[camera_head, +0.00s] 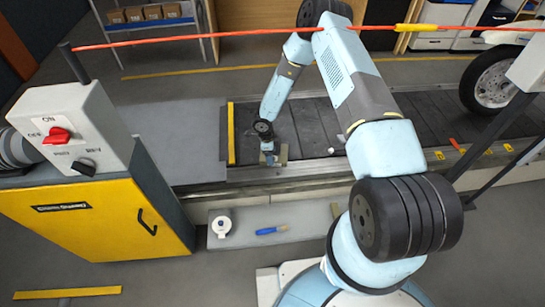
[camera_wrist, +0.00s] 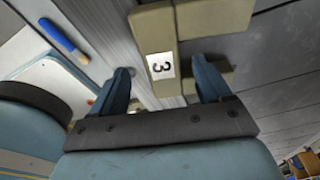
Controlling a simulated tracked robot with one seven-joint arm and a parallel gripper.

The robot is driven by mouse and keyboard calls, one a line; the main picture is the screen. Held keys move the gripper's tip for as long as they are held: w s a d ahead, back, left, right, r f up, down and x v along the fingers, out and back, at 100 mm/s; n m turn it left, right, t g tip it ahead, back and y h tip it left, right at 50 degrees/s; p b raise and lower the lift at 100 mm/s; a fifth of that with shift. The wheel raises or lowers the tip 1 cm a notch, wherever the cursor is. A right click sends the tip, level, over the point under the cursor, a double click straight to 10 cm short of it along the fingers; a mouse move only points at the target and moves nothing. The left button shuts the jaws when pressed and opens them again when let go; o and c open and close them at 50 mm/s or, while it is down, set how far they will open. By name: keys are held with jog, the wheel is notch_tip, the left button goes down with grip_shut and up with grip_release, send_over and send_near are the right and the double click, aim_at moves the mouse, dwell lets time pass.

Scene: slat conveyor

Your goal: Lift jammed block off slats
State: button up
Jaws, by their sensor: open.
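The jammed block (camera_wrist: 152,25) is tan, with a white label marked 3, and looks built of several joined bars. In the head view the block (camera_head: 282,154) lies on the dark slats (camera_head: 310,122) near the conveyor's front edge, partly hidden by my gripper (camera_head: 268,160). In the wrist view my gripper (camera_wrist: 162,72) is open, one blue finger on each side of the labelled bar. Whether the fingers touch the block I cannot tell.
A yellow cabinet (camera_head: 95,220) with a red switch (camera_head: 57,135) stands left. A red cord (camera_head: 220,34) crosses above the conveyor. A low shelf holds a tape roll (camera_head: 221,225) and blue-handled brush (camera_head: 271,230). A wheel (camera_head: 494,83) is at right. The slats around the block look mostly clear.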

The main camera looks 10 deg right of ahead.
jog(key=f, duration=0.3)
jog(key=shift+d+f, duration=0.35)
jog(key=shift+d, duration=0.05)
jog(key=c, duration=1.4)
jog(key=shift+r, duration=0.1)
